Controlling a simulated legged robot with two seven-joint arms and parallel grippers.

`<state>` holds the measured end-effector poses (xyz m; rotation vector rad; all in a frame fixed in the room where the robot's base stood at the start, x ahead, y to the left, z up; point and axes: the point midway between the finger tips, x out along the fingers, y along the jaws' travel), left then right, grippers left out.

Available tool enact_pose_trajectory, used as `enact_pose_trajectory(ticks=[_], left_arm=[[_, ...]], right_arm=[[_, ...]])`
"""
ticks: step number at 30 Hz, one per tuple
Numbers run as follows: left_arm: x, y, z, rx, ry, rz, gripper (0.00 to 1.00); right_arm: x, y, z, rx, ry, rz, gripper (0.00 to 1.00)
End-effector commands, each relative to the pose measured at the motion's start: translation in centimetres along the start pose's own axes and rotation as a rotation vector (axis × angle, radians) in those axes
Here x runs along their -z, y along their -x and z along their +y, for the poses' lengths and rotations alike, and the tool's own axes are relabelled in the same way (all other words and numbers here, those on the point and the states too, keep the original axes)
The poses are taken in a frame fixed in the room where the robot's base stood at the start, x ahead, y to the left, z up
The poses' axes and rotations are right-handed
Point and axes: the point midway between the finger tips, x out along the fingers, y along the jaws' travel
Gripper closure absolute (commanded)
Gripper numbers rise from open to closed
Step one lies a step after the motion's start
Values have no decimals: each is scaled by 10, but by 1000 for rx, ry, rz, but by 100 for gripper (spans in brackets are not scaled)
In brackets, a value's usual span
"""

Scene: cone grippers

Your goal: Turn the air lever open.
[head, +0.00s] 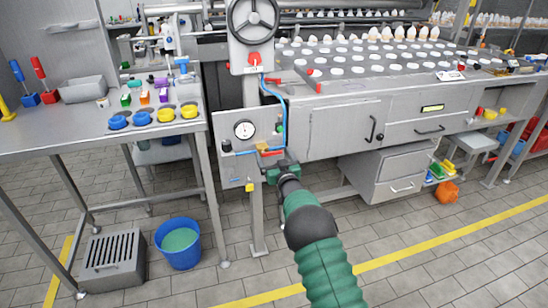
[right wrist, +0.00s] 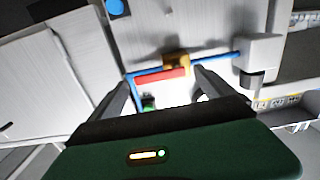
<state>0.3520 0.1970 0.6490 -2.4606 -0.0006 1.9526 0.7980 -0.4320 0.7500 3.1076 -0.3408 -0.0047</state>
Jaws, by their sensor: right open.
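The air lever (right wrist: 160,73) is a red bar on a brass valve (right wrist: 176,61) in a thin blue pipe. In the right wrist view it lies roughly along the pipe, between my right gripper's fingers. My right gripper (right wrist: 164,85) is open, with one finger on each side of the lever and nothing held. In the head view the red lever (head: 270,152) shows small on the grey panel below the pressure gauge (head: 244,129). My right gripper (head: 272,168) is just below it there and hides part of the panel. I cannot tell whether the fingers touch the lever. My left gripper is not in view.
A steel table (head: 60,143) with coloured pots stands at the left. A blue bucket (head: 180,243) and a grey slotted box (head: 113,258) are on the floor. Grey drawers (head: 390,175) stand to the right of the panel. The floor in front is mostly clear.

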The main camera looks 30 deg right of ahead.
Motion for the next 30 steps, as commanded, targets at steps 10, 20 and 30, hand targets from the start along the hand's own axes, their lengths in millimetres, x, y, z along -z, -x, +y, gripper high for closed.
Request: enact_pose_trajectory(ticks=[10, 20, 30], left_arm=[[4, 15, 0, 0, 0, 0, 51], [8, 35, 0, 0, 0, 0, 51], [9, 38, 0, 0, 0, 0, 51]], right_arm=[[3, 41, 1, -2, -2, -3, 7], [1, 135, 0, -1, -1, -4, 7], [-2, 168, 0, 0, 0, -1, 7]])
